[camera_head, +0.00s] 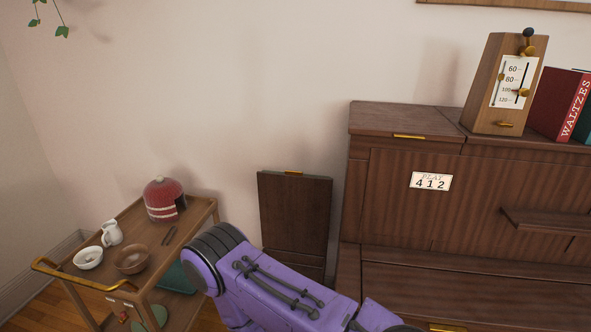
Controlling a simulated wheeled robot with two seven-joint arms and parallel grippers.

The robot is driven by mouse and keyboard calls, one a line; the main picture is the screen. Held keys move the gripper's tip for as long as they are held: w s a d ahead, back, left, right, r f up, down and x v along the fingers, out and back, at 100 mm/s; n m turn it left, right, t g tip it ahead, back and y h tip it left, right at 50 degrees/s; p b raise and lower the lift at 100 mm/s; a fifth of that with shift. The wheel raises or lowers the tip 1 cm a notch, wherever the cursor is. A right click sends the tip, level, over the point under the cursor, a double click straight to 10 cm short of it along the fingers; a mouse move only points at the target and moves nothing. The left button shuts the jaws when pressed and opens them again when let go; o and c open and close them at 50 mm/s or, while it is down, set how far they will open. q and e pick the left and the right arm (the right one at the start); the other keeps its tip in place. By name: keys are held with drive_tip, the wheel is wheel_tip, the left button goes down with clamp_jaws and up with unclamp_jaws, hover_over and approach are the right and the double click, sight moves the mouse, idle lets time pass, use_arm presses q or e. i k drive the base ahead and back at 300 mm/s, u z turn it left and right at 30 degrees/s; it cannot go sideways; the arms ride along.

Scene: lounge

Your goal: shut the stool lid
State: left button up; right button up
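A dark wooden panel (294,212) stands upright against the pale wall, left of the piano, with a small brass tab on its top edge. It looks like the stool lid, raised open. The stool's body below it is mostly hidden behind my purple arm, which crosses the bottom middle of the view. Neither of my grippers shows in the picture.
An upright piano (400,165) fills the right side, bearing a wooden metronome (484,96) and books (556,105). At left stands a wooden trolley (196,218) with a red domed object (161,199), bowls and a white jug (111,232).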

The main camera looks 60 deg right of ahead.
sight(294, 207)
drive_tip(key=z, duration=0.55)
drive_tip(key=i, duration=0.75)
drive_tip(key=z, duration=0.8)
